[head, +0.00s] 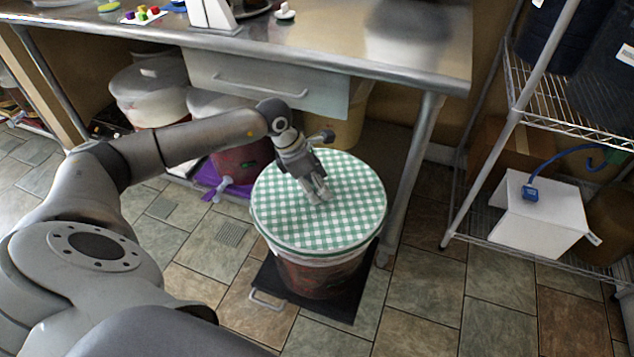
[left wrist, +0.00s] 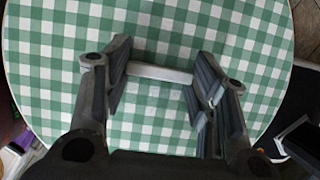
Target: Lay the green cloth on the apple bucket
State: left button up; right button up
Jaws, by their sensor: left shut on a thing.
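The green-and-white checked cloth (head: 350,215) is a round, flat piece at the top of the apple bucket (head: 322,280), roughly centred over it. The bucket is clear-walled with reddish contents, and a pale rim shows just under the cloth. Whether the cloth fully touches the rim all round cannot be told. My left gripper (head: 320,196) points down at the cloth's middle. In the left wrist view the cloth (left wrist: 160,30) fills most of the picture, and the fingers (left wrist: 158,85) are closed on the ends of a short pale bar handle (left wrist: 160,73) on it. My right gripper is not in view.
The bucket stands on a black dolly (head: 342,310). A steel table (head: 360,65) with a drawer (head: 265,85) is behind; lidded buckets (head: 150,92) stand beneath it. A wire shelf (head: 530,120) with a white box (head: 538,218) is at right. The tiled floor in front is clear.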

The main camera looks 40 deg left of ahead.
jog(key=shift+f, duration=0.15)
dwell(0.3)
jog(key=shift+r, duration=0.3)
pick_arm(q)
jog(key=shift+f, duration=0.1)
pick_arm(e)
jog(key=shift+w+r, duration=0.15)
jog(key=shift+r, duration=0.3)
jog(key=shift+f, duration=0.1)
